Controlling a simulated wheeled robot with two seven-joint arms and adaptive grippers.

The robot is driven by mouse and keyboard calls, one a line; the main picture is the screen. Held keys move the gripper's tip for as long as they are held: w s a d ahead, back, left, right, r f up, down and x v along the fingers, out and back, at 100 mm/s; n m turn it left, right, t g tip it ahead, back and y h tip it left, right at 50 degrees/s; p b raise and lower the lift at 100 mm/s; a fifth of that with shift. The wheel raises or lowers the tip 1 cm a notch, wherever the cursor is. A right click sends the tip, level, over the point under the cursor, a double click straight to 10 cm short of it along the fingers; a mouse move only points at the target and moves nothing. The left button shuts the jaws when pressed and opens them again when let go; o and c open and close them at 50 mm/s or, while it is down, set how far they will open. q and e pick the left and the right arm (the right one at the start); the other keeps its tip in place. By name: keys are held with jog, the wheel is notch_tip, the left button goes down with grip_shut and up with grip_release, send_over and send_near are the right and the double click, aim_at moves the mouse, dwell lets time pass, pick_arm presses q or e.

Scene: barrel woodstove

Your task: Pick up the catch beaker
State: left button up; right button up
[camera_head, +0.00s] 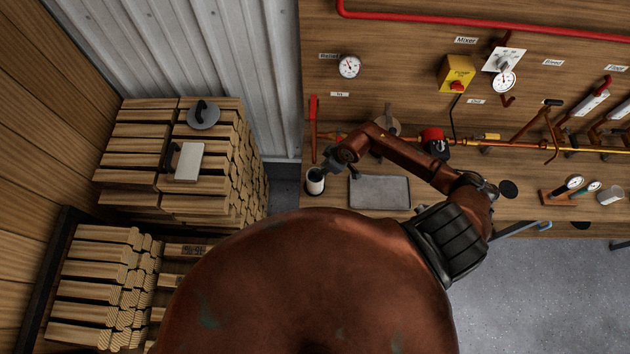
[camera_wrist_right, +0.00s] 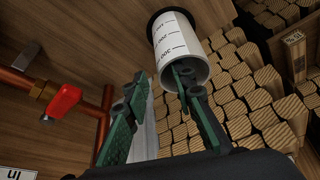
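The catch beaker (camera_head: 316,187), a pale cup with dark graduation marks, stands at the left end of the wooden bench. In the right wrist view the beaker (camera_wrist_right: 172,40) stands on a black disc with its mouth towards the camera. My right gripper (camera_head: 335,162) is just right of the beaker's rim. In the right wrist view my right gripper (camera_wrist_right: 160,76) is open. One finger overlaps the beaker's mouth and the other is beside it, outside. I cannot tell whether either touches it. My left gripper is not in view.
A grey tray (camera_head: 380,192) lies right of the beaker, under my right forearm. A pipe with a red lever (camera_head: 313,108) rises behind the beaker. Stacked firewood (camera_head: 240,165) stands to the left. A second beaker (camera_head: 609,197) stands far right.

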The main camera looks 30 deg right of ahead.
jog(key=shift+w+a+f, duration=0.25)
jog(key=shift+w+f, duration=0.45)
jog(key=shift+f, duration=0.3)
jog(key=shift+s, duration=0.25)
jog(key=shift+w+f, duration=0.1)
jog(key=shift+c, duration=1.4)
jog(key=c, duration=0.3)
grip_shut()
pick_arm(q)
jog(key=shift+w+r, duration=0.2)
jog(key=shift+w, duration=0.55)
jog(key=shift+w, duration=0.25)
